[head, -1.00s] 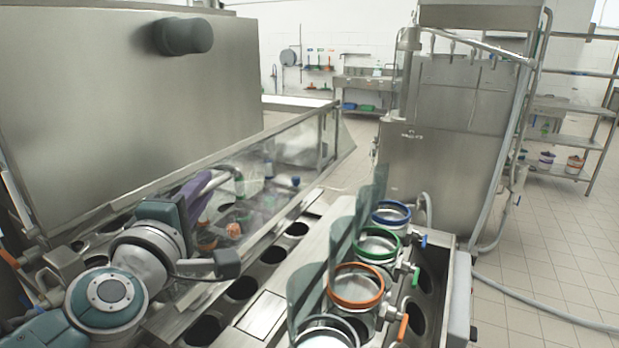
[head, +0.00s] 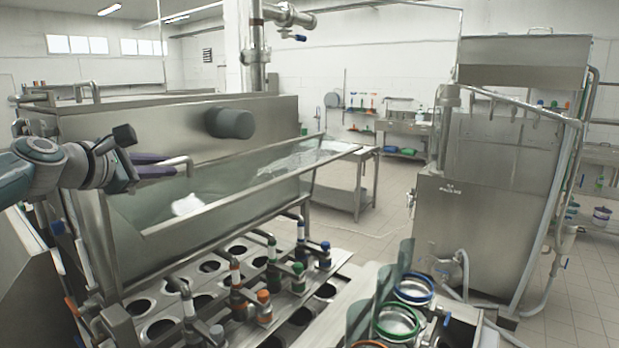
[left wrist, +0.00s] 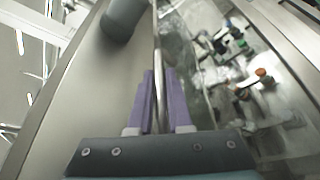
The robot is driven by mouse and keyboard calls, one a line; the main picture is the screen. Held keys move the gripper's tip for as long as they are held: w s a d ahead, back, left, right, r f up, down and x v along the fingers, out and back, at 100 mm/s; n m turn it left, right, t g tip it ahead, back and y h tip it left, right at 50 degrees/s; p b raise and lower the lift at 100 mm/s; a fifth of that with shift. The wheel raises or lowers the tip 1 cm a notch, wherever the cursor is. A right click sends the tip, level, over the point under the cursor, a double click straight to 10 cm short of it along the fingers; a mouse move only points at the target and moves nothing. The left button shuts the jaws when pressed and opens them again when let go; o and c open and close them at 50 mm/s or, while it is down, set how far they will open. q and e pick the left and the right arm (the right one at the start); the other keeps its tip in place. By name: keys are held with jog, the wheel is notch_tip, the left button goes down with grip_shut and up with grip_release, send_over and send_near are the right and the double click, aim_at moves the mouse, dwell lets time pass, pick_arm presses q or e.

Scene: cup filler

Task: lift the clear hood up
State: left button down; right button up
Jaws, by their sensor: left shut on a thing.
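The clear hood (head: 240,187) is a see-through panel in a metal frame, standing raised and tilted over the filler deck. My right gripper is not in view.
Nozzles with coloured caps (head: 300,268) stand over a deck of round holes (head: 210,267) below the hood. Cups with blue and green rims (head: 413,290) stand at the front right.

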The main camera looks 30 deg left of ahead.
pick_arm(q)
jog(key=shift+w+a+r, duration=0.1)
jog(key=shift+a+r, duration=0.1)
jog(key=shift+a, duration=0.5)
jog(key=shift+a+r, duration=0.15)
jog(key=shift+a, duration=0.5)
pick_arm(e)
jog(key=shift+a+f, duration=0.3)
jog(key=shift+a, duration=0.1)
pick_arm(q)
jog(key=c, duration=0.8)
grip_release()
jog(key=shift+d, duration=0.1)
jog(key=shift+c, duration=0.2)
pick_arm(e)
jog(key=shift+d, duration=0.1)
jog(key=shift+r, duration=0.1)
pick_arm(q)
jog(key=shift+s, duration=0.35)
jog(key=p+v, duration=0.1)
jog(key=v, duration=0.7)
jog(key=shift+s+d+r, duration=0.15)
jog(key=shift+s+r, duration=0.05)
jog(key=shift+s, duration=0.35)
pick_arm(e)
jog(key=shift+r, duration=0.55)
